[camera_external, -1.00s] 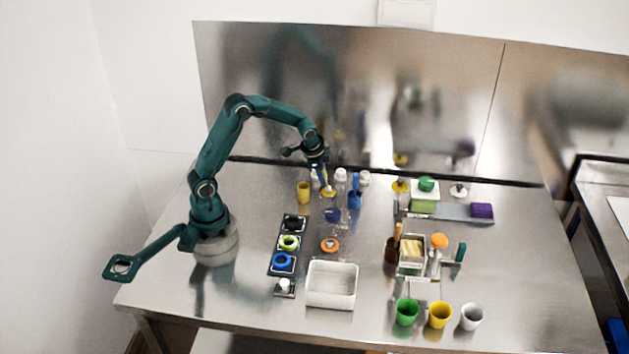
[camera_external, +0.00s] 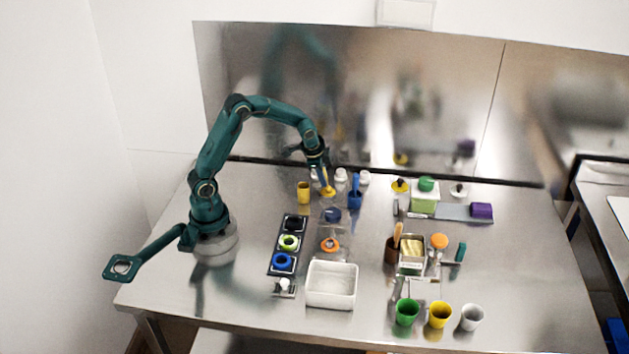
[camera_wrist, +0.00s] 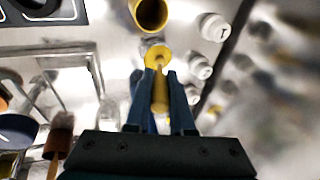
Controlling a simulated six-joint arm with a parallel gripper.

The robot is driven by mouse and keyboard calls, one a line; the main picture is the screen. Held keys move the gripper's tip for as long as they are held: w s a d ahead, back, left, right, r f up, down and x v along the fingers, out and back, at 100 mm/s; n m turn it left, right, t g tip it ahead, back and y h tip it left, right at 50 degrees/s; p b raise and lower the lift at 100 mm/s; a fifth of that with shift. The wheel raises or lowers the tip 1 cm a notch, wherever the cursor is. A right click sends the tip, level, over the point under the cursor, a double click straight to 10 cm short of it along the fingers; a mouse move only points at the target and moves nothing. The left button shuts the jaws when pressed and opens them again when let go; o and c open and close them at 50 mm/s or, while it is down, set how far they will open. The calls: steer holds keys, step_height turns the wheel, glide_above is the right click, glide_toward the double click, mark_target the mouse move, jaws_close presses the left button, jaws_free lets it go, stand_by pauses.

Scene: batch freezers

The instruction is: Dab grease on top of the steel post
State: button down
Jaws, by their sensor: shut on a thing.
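My gripper (camera_wrist: 160,88) is shut on the handle of a yellow tool (camera_wrist: 160,97), which ends in a round yellow disc (camera_wrist: 157,56). In the external view the tool (camera_external: 328,187) points down at the back of the steel table. I cannot tell whether its disc touches the table. A small post with a pale round top (camera_external: 285,285) stands at the front end of the dark ring tray; I cannot tell whether it is the steel post. A brown pot (camera_external: 392,251) with a wooden-handled brush stands right of centre. No grease can be made out.
The ring tray (camera_external: 273,269) and a white bin (camera_external: 332,301) are in front. Green, yellow and white cups (camera_external: 440,314) stand front right.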

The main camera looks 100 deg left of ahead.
steer(key=shift+r, duration=3.45)
steer(key=s+d+r, duration=0.2)
steer(key=d, duration=0.8)
steer(key=s+d+r, duration=0.2)
steer(key=s+d, duration=0.1)
steer(key=d, duration=0.8)
steer(key=w+d+r, duration=0.1)
steer(key=w+d, duration=0.3)
steer(key=w, duration=0.4)
step_height(320, 180, down, 7)
steer(key=shift+w+r, duration=0.15)
